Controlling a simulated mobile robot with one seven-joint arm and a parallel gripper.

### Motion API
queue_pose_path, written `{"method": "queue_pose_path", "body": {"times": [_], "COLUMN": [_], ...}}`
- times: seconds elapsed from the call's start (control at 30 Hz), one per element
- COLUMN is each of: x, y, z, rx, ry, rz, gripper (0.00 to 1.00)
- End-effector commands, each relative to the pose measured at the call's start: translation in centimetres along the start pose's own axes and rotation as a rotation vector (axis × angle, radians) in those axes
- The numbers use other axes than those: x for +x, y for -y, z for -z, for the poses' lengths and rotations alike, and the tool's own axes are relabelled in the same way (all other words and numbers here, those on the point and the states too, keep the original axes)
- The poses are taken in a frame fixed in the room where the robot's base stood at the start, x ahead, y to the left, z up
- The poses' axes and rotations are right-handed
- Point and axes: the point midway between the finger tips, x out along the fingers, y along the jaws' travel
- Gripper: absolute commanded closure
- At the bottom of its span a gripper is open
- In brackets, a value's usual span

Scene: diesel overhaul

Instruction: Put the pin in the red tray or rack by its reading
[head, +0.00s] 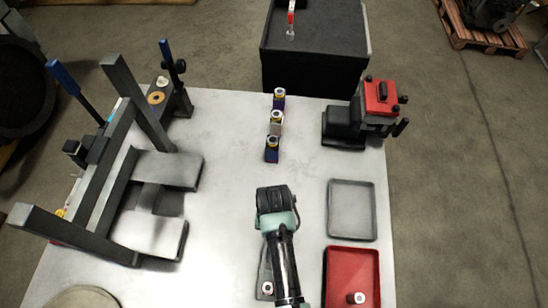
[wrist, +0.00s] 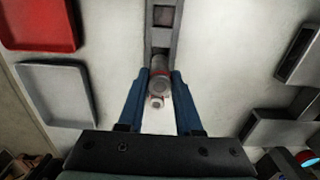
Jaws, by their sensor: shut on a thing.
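My gripper (wrist: 158,97) is shut on a pale metal pin (wrist: 160,86), held between its two blue fingers in the wrist view. In the head view, my arm hides the held pin and the fingers. The grey rack (wrist: 163,26), with square openings, runs away beyond the pin; whether the pin touches it I cannot tell. The rack (head: 264,264) shows partly beside my arm in the head view, with a white-ringed pin (head: 267,288) at its near end. The red tray (head: 338,262) is at the lower right and holds one pin (head: 355,298). The red tray also shows in the wrist view (wrist: 38,25).
A grey tray (head: 352,209) lies beyond the red tray. A red-and-black device (head: 378,100) stands at the far right. Several small coloured blocks with ringed tops (head: 276,126) stand in a row at the back. A dark press frame (head: 110,185) fills the left side.

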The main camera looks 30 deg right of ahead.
Motion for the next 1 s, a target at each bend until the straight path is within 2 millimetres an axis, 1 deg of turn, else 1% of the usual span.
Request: {"method": "queue_pose_path", "body": {"times": [0.47, 0.83, 1.0], "x": [0.3, 1.3, 1.4], "y": [0.0, 0.0, 0.0], "z": [0.1, 0.1, 0.1], "rx": [0.000, 0.000, 0.000], "ry": [-0.002, -0.002, -0.002], "rz": [0.001, 0.001, 0.001], "gripper": [1.00, 1.00, 1.00]}}
